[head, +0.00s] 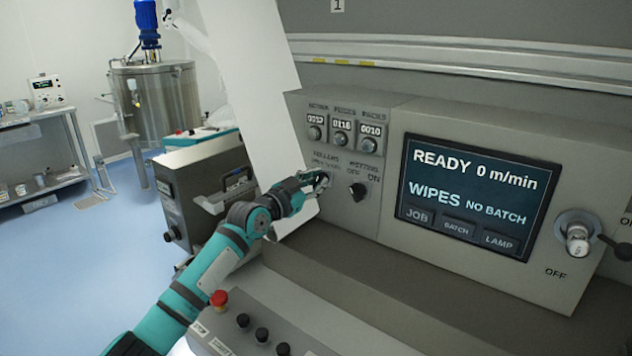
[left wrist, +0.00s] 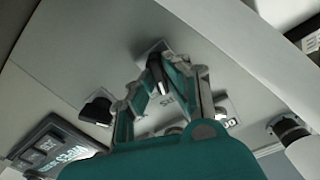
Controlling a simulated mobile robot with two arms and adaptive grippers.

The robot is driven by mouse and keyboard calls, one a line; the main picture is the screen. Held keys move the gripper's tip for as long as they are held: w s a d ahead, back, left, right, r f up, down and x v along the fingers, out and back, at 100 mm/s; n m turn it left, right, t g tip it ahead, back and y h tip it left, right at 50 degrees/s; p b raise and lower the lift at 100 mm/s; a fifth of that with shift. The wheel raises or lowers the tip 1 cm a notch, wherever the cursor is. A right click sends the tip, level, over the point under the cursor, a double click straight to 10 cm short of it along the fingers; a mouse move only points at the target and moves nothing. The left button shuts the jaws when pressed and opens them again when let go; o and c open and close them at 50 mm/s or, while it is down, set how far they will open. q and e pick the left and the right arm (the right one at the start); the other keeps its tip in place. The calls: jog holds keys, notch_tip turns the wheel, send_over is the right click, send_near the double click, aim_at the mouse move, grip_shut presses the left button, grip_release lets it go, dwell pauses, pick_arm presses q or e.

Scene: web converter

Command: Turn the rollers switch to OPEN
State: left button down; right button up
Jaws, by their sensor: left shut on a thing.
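The rollers switch is a small dark knob on the grey machine panel (head: 390,205), under the label ROLLERS. In the head view my left gripper (head: 318,183) is at it and covers most of it. In the left wrist view the black knob of the rollers switch (left wrist: 154,68) shows between the two fingertips, and the gripper is shut on it. Its position between the marks cannot be read clearly. My right gripper is not in view.
The black wetting switch (head: 357,191) sits close to the right of the gripper. Several counters with knobs (head: 342,139) are just above. A screen (head: 468,196) reading READY 0 m/min is farther right. A white web (head: 262,100) hangs left of the panel. A red button (head: 219,298) is below.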

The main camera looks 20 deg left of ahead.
pick_arm(q)
jog(key=n, duration=0.4)
jog(key=shift+n+p, duration=0.3)
jog(key=shift+p, duration=0.1)
jog(key=n, duration=0.3)
jog(key=shift+a+p, duration=0.1)
jog(key=shift+p, duration=0.3)
jog(key=shift+f+n, duration=0.1)
jog(key=shift+n, duration=1.1)
jog(key=shift+p, duration=0.3)
jog(key=c, duration=1.4)
grip_release()
jog(key=shift+a, duration=0.1)
jog(key=shift+o, duration=0.2)
